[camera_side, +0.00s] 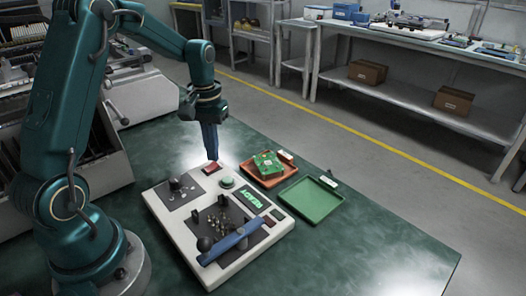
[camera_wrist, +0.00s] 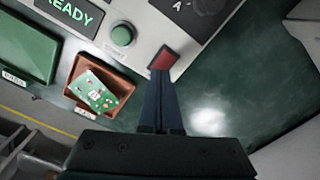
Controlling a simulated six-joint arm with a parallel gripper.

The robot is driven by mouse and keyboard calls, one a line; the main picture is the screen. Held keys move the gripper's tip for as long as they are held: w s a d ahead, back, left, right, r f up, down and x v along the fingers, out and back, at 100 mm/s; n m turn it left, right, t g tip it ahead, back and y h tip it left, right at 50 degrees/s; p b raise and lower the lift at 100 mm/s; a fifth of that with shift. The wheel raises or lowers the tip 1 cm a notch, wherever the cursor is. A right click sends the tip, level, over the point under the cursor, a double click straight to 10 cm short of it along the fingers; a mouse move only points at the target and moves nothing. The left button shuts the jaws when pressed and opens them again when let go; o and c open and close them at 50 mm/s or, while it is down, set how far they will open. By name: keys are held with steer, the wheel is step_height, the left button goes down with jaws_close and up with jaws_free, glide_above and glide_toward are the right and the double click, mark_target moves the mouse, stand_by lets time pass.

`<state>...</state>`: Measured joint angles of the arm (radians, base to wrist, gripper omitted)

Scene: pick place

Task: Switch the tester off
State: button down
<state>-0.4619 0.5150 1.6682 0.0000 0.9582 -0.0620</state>
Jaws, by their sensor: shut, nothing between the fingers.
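The tester (camera_side: 217,222) is a pale box on the green table, with a display (camera_side: 253,203) reading READY. A red switch (camera_side: 211,168) sits at its far corner, and it also shows in the wrist view (camera_wrist: 164,58). A round green button (camera_side: 227,182) is beside the switch. My gripper (camera_side: 212,157) is shut and empty, pointing down with its tips right at the red switch. In the wrist view the fingertips (camera_wrist: 162,75) overlap the near edge of the switch. I cannot tell whether they touch it, or which way it is set.
An orange-brown tray (camera_side: 254,182) with a green circuit board (camera_side: 268,163) lies just right of the tester. A green tray (camera_side: 311,200) beside it looks empty. A blue lever or clamp (camera_side: 230,243) crosses the tester's front. The table's right part is clear.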

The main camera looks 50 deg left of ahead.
mark_target(215, 164)
steer(key=shift+f, duration=0.8)
steer(key=shift+r, duration=3.55)
steer(key=s+d+r+m+t, duration=0.3)
steer(key=s+d+r+t, duration=0.15)
steer(key=d+r, duration=0.4)
steer(key=s+d+f+m+t, duration=0.1)
steer(key=s+d+f+m, duration=0.2)
steer(key=s, duration=0.6)
steer(key=shift+d+f, duration=0.5)
steer(key=shift+d, duration=0.75)
